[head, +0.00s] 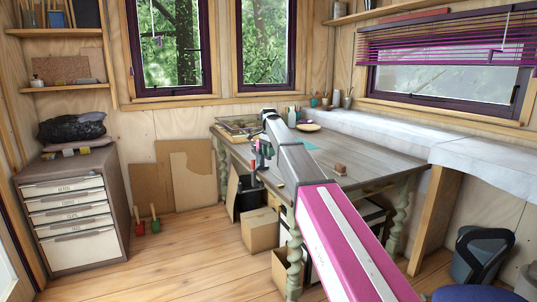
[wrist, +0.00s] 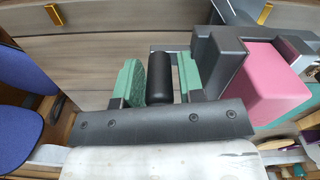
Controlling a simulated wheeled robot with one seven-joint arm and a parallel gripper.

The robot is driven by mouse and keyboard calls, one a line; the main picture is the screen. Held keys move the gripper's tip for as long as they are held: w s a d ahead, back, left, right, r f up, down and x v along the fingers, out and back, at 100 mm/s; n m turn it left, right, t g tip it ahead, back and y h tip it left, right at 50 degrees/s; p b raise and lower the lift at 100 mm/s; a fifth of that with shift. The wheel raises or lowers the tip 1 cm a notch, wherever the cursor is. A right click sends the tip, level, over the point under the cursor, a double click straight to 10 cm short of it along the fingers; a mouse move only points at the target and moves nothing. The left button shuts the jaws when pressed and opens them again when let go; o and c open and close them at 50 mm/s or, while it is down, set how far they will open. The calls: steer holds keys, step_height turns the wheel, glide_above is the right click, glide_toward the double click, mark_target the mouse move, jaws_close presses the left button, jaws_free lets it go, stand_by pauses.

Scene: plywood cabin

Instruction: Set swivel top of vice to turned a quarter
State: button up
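In the head view my gripper (head: 264,150) is at the far end of my arm, by the left edge of the workbench. A small dark and green shape with a red spot there is probably the vice (head: 254,164), but it is small and partly hidden. In the wrist view my gripper (wrist: 161,80) has two green finger pads on either side of a black cylinder (wrist: 159,78), which looks like a vice handle. A narrow gap shows between the cylinder and the right pad. I cannot make out how the swivel top is turned.
The workbench (head: 375,158) carries a small brown block (head: 340,169) and pots at the back. Cardboard boxes (head: 260,230) stand below its left side. A blue chair (head: 470,292) is front right.

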step_height(320, 180, up, 10)
steer(key=shift+r, duration=0.1)
stand_by(0.4)
